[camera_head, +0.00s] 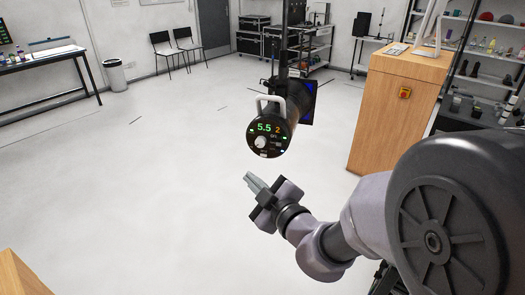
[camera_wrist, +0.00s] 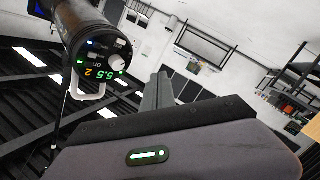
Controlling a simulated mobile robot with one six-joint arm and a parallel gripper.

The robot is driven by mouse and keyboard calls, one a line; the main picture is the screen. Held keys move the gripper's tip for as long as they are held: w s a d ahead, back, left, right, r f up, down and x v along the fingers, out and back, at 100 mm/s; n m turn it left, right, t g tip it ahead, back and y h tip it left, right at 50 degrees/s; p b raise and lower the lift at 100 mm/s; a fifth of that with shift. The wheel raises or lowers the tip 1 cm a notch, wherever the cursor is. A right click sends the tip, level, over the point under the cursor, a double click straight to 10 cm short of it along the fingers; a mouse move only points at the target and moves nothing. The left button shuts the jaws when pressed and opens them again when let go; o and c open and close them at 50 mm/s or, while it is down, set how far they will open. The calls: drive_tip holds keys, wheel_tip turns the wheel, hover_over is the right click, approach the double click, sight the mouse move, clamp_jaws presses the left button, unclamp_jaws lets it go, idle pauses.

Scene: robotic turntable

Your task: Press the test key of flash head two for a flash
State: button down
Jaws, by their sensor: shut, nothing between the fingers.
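The flash head (camera_head: 269,134) hangs from a dark vertical pole, its round black back panel facing me. The panel shows a green "5.5" and an orange "2", a pale dial and small lit keys, with a white handle around its top. I cannot tell which key is the test key. It also shows in the wrist view, tilted and upside down, as the flash head (camera_wrist: 98,52) at the upper left. My gripper (camera_head: 250,180) is shut and empty, below and slightly left of the panel, apart from it. In the wrist view its fingers (camera_wrist: 157,92) point up, right of the panel.
A wooden cabinet (camera_head: 393,120) with an orange switch stands to the right of the flash head. Shelves (camera_head: 490,60) line the right side. A long table (camera_head: 40,62) and bin (camera_head: 115,75) stand far left. The floor to the left is clear.

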sight(264, 155)
drive_tip(key=w+d+f+b, duration=0.1)
drive_tip(key=w+d, duration=0.1)
drive_tip(key=w, duration=0.6)
drive_tip(key=shift+w, duration=0.15)
drive_tip(key=shift+d, duration=0.1)
drive_tip(key=shift+w+p, duration=0.15)
drive_tip(key=shift+p, duration=0.2)
idle(1.5)
drive_tip(key=shift+w+d+f, duration=0.1)
drive_tip(key=shift+w, duration=0.15)
drive_tip(key=shift+w+d+p, duration=0.1)
drive_tip(key=shift+w+p, duration=0.2)
drive_tip(key=shift+p, duration=0.3)
idle(0.3)
drive_tip(key=shift+s, duration=0.1)
drive_tip(key=shift+s+a+p, duration=0.2)
drive_tip(key=shift+s+p, duration=0.15)
drive_tip(key=shift+s, duration=0.25)
